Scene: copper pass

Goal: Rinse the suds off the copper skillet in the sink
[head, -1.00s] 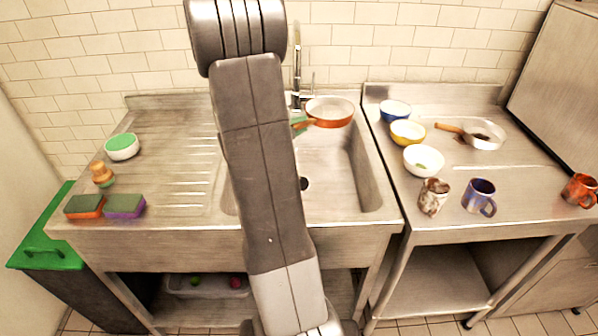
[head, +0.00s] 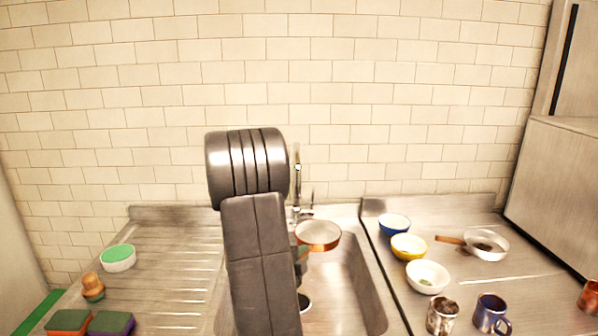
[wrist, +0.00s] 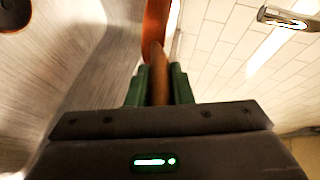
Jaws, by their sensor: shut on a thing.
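The copper skillet (head: 318,238) is held over the back of the sink (head: 362,285), near the tap (head: 297,185). Its inside looks pale; I cannot tell suds from bare metal. My gripper's green fingers (wrist: 159,85) are shut on the skillet's brown handle (wrist: 159,72) in the wrist view. There the copper pan (wrist: 155,25) shows nearly edge-on beyond the handle. In the head view my arm hides most of the gripper and the sink's left part. What looks like the tap's spout (wrist: 285,18) is at the wrist view's upper right.
Blue (head: 394,224), yellow (head: 408,246) and white bowls (head: 427,277) stand on the right counter, with a second pan (head: 485,246) and mugs (head: 491,314) beyond. Sponges (head: 110,323), a brush (head: 93,288) and a green-topped bowl (head: 118,258) are on the left drainboard.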

